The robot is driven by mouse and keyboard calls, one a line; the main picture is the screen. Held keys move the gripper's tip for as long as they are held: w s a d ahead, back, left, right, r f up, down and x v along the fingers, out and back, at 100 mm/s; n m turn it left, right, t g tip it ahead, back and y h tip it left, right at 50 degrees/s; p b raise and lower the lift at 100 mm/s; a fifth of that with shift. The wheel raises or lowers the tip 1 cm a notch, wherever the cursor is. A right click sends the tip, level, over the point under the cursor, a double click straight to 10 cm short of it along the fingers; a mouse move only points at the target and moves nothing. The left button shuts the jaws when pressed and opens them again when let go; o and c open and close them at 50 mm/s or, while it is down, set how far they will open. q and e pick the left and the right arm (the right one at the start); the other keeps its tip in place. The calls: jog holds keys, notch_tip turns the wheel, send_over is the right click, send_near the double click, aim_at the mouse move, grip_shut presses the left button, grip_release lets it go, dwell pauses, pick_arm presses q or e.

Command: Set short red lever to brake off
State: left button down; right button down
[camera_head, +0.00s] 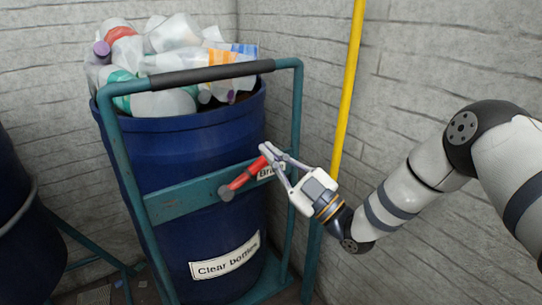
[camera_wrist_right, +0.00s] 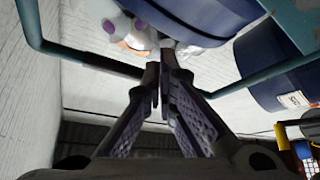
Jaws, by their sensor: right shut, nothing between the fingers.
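The short red lever (camera_head: 247,177) is on the teal crossbar of the cart, in front of the blue barrel. It slants up to the right from a grey round end at its lower left. My right gripper (camera_head: 266,149) is shut and empty at the lever's upper right end, very close to it; I cannot tell whether they touch. In the right wrist view the fingers (camera_wrist_right: 160,78) are together, and I cannot make out the lever there. A white label (camera_head: 267,172) starting with "Br" is partly hidden by the gripper. My left gripper is not in view.
The blue barrel (camera_head: 180,150), labelled "Clear bottles" (camera_head: 225,260), is heaped with plastic bottles (camera_head: 175,60). The teal cart frame has a dark grip (camera_head: 205,75) on top. Another dark barrel (camera_head: 18,220) is at left.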

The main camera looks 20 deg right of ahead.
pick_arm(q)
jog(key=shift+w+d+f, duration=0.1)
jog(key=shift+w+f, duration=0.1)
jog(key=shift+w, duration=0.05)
pick_arm(e)
jog(key=f+v, duration=0.1)
jog(key=v, duration=0.7)
jog(key=shift+w, duration=0.4)
jog(key=shift+f, duration=0.15)
